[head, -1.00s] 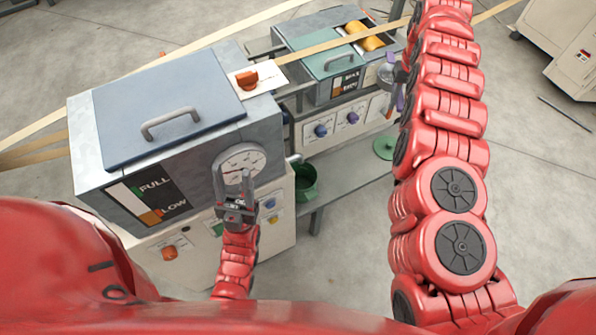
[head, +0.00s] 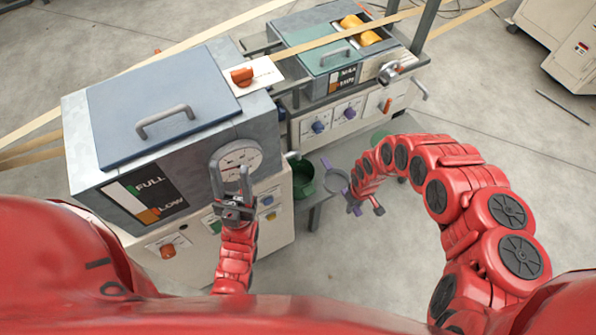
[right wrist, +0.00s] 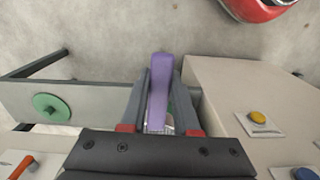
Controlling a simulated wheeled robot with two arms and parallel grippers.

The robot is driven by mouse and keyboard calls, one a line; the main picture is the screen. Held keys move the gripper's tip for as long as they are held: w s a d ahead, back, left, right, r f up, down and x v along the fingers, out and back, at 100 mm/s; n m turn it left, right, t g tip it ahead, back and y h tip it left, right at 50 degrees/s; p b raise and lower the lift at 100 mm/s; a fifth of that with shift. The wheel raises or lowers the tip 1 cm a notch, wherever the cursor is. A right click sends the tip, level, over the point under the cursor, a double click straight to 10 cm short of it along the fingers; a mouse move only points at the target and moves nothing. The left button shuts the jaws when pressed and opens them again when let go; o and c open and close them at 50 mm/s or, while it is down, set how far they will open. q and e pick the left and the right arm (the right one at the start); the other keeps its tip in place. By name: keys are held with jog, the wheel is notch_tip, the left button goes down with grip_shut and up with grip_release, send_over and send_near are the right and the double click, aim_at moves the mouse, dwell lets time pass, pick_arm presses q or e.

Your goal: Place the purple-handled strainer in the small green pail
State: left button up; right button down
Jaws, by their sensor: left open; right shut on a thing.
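The strainer, with a round grey rim (head: 337,181), hangs from my right gripper (head: 358,206) over the lower shelf, just right of the small green pail. Its purple handle (right wrist: 159,95) stands between the fingers of my right gripper (right wrist: 160,78) in the right wrist view, shut on it. The green pail (head: 304,177) sits low beside the grey machine, apart from the strainer. My left gripper (head: 231,178) is open and empty in front of the round dial.
The grey machine with a blue lid (head: 160,105) and its cream control cabinet stand left of the pail. A second machine with a green lid (head: 325,58) stands behind. A green disc (right wrist: 50,107) lies on the shelf. Open floor is at the right.

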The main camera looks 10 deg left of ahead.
jog(key=shift+w+a+f+b, duration=1.1)
jog(key=shift+a+b, duration=0.75)
jog(key=shift+a, duration=0.5)
jog(key=shift+w+a+f+b, duration=1.05)
jog(key=shift+a+b, duration=0.75)
jog(key=shift+a, duration=0.5)
jog(key=shift+w+a+f+b, duration=1.1)
jog(key=shift+a+b, duration=0.75)
jog(key=shift+a, duration=0.5)
jog(key=shift+f, duration=0.1)
jog(key=shift+f+b, duration=0.45)
jog(key=shift+f, duration=0.1)
jog(key=c, duration=0.7)
grip_release()
jog(key=shift+r, duration=0.1)
jog(key=shift+o, duration=0.2)
